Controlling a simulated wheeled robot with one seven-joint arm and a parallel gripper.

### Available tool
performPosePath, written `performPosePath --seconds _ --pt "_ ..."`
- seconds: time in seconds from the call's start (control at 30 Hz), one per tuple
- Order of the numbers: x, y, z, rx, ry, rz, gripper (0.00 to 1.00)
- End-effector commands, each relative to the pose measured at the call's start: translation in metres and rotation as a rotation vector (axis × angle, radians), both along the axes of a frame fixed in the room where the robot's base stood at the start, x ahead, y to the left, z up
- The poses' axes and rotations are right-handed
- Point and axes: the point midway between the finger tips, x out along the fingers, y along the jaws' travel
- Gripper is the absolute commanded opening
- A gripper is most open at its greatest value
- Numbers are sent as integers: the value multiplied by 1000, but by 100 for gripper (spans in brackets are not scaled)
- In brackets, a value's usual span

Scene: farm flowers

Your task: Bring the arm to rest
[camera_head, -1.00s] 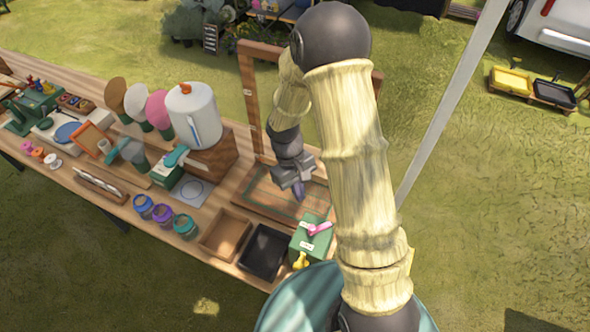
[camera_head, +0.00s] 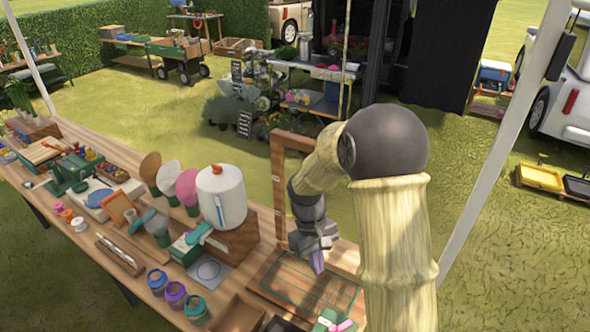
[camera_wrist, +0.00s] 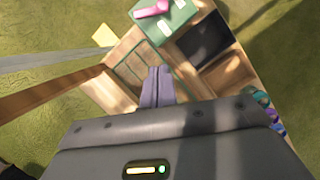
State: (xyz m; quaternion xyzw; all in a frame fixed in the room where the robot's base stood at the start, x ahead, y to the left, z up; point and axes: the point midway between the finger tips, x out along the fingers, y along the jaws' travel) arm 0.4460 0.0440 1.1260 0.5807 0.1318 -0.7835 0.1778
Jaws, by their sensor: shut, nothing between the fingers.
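My gripper (camera_head: 318,262) hangs from my bent arm above the wooden tray with green lines (camera_head: 290,283) at the right end of the table. Its purple-grey fingers are together and hold nothing. In the wrist view my gripper (camera_wrist: 158,80) points down at the same tray (camera_wrist: 125,65), with a gap between the fingertips and the table. My forearm and upper arm hide part of the wooden frame and the table's right end.
A wooden frame (camera_head: 278,190) stands close behind my gripper. A white dispenser (camera_head: 222,197) stands left of it. Jars (camera_head: 176,294) line the table's front edge. The wrist view shows a black tray (camera_wrist: 206,40) and a green box (camera_wrist: 178,22). A pale pole (camera_head: 500,130) rises at right.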

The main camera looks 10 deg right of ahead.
Motion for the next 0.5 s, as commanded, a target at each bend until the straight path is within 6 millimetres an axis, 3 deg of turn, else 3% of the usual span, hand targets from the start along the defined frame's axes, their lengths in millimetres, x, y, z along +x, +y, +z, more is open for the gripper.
performPosePath --seconds 0.27,0.5 --pt "-15 -10 14 17 -87 -70 0" --pt "-55 -27 38 65 -296 -242 0"
